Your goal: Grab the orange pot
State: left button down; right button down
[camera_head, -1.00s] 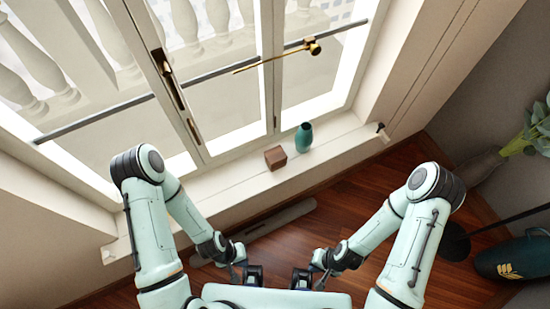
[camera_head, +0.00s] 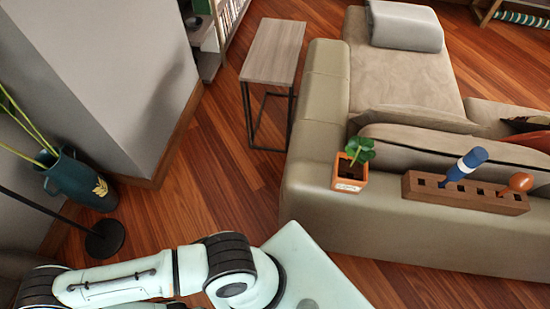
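The orange pot (camera_head: 349,184) is a small square pot with a green leafy plant (camera_head: 360,150) in it. It stands upright on the back ledge of the beige sofa (camera_head: 330,222), right of the picture's middle. One of my arms reaches out of the picture at the lower left, well away from the pot. Neither of my grippers shows now, and nothing touches the pot.
A wooden rack (camera_head: 465,193) with a blue-handled item (camera_head: 465,164) and an orange-headed item (camera_head: 520,182) stands right of the pot. A small side table (camera_head: 273,50) stands behind. A teal vase (camera_head: 78,183) and a dark stand base (camera_head: 104,238) are at left. Wooden floor lies between.

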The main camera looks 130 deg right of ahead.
aim_at(349, 170)
jog(key=j+z, duration=0.1)
jog(key=z, duration=5.05)
jog(key=j, duration=0.3)
